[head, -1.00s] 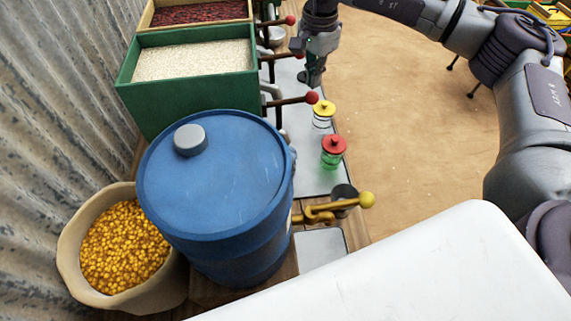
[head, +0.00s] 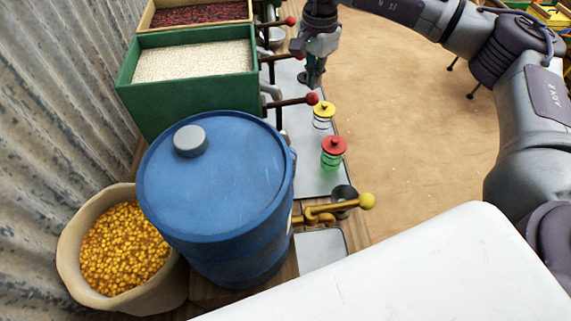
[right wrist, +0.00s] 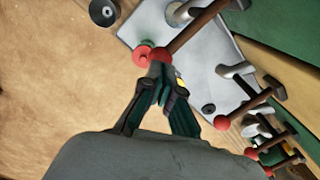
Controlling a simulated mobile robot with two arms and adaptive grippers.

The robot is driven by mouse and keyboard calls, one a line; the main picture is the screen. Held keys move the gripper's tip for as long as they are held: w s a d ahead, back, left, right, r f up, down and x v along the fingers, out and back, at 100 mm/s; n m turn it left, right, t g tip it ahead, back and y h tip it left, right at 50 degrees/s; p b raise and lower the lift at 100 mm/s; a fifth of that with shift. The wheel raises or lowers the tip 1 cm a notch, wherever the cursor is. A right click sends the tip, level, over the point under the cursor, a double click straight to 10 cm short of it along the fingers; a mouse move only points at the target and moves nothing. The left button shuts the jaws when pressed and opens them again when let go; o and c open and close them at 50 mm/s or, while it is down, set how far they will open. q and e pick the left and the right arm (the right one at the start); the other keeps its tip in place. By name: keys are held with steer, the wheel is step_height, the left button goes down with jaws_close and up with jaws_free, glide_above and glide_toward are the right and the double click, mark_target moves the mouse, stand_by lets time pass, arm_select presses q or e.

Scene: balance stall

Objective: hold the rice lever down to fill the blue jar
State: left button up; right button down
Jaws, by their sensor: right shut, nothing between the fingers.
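My right gripper (head: 312,77) is shut and empty, pointing down above the metal counter. In the right wrist view its closed fingertips (right wrist: 160,72) appear close to a lever's red ball (right wrist: 162,56); I cannot tell whether they touch. The green bin (head: 180,108) holds white rice (head: 195,60). A red-knobbed lever (head: 292,101) sticks out by its near end, and another (head: 277,56) reaches out beside my gripper. I cannot tell for sure which is the rice lever. No blue jar shows clearly. My left gripper is out of view.
A yellow-lidded jar (head: 323,110) and a red-lidded green jar (head: 333,148) stand on the counter (head: 308,178). A large blue drum (head: 215,180) with a yellow-knobbed tap (head: 340,208) stands nearer. A bean bin (head: 155,13) is at the far end. Open ground (head: 410,140) lies to the right.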

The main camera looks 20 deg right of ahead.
mark_target(313, 94)
step_height(313, 94, down, 6)
steer(key=b, duration=0.4)
steer(key=shift+b, duration=0.35)
steer(key=shift+r, duration=0.2)
steer(key=shift+r+p, duration=0.1)
steer(key=shift+p, duration=0.2)
stand_by(2.0)
step_height(313, 94, up, 6)
steer(key=p, duration=0.3)
steer(key=shift+f, duration=0.35)
steer(key=shift+s, duration=0.1)
